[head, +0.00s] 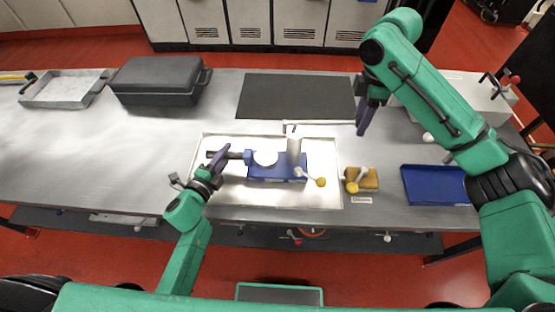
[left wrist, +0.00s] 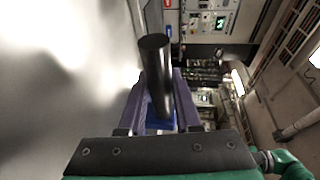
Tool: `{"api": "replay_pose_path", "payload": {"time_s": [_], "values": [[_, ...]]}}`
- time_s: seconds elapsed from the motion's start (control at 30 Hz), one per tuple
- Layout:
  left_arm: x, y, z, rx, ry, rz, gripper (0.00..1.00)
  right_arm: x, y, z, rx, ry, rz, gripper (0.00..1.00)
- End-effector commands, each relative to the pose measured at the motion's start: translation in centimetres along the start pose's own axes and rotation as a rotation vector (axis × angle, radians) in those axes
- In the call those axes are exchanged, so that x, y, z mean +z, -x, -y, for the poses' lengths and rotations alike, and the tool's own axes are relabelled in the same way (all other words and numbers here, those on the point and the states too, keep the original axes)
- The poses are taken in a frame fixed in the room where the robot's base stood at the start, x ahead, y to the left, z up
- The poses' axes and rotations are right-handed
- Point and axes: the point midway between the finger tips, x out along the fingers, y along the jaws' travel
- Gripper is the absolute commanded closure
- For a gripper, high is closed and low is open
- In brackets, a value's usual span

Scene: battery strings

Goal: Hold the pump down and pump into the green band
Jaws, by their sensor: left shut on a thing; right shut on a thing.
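The pump has a blue base (head: 277,173), a white round gauge face (head: 265,158) and a pale upright column (head: 294,150). A pale lever (head: 315,123) runs right from the column's top. A dark bar (head: 233,155) sticks out from the pump's left end. My left gripper (head: 217,160) is shut on this bar; in the left wrist view the dark cylinder (left wrist: 158,75) stands between its fingers. My right gripper (head: 363,118) is shut at the lever's right end, which its fingers partly hide. The gauge's needle and green band are too small to read.
The pump sits on a bright tray (head: 240,198). A yellow-knobbed handle (head: 321,182) is at its front right. A dark case (head: 158,78), metal tray (head: 62,90) and dark mat (head: 295,95) lie behind.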

Motion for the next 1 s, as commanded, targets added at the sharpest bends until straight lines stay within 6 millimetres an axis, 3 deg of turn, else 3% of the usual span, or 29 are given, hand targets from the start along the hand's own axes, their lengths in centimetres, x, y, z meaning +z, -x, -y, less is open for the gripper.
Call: {"api": "replay_pose_path", "payload": {"time_s": [0.1, 0.47, 1.0], "values": [[-0.1, 0.1, -0.8, 0.014, -0.001, -0.001, 1.0, -0.4, -1.2, 0.2, -0.007, 0.011, -0.007, 1.0], [-0.2, 0.1, -0.8, 0.015, -0.002, -0.002, 1.0, -0.5, -1.5, 0.2, -0.008, 0.013, -0.009, 1.0], [-0.3, 0.1, -0.8, 0.015, -0.002, -0.004, 1.0, -0.9, -5.4, 0.3, -0.009, 0.012, -0.009, 1.0]]}}
